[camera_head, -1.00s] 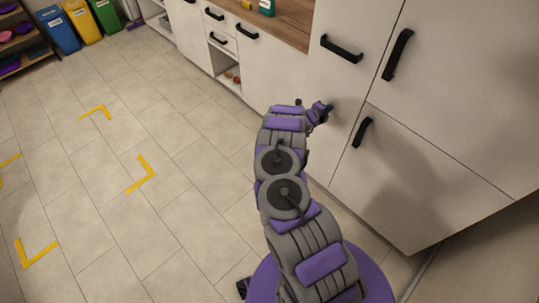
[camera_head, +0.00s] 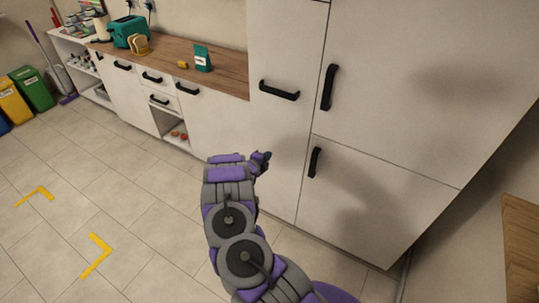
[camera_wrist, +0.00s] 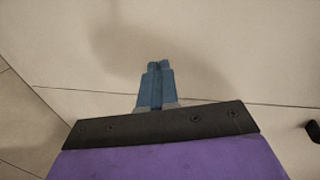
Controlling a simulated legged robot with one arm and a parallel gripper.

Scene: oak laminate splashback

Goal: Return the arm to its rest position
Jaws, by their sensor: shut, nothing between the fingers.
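My arm (camera_head: 232,215) is purple and grey and reaches up from the bottom of the head view, bent at its joints. My gripper (camera_head: 264,157) is at its far end, in front of the white cabinet fronts. In the wrist view my gripper (camera_wrist: 158,66) shows as two blue-grey fingers pressed together, with nothing between them. A pale cabinet front (camera_wrist: 230,60) with a dark seam lies beyond the fingertips. I cannot tell the exact gap between them.
A tall white cabinet (camera_head: 400,110) with black handles stands right of the arm. The wooden counter (camera_head: 225,80) holds a teal toaster (camera_head: 129,32), a teal packet (camera_head: 202,58) and small items. Recycling bins (camera_head: 32,88) stand far left. The tiled floor (camera_head: 120,210) at left is clear, with yellow corner marks.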

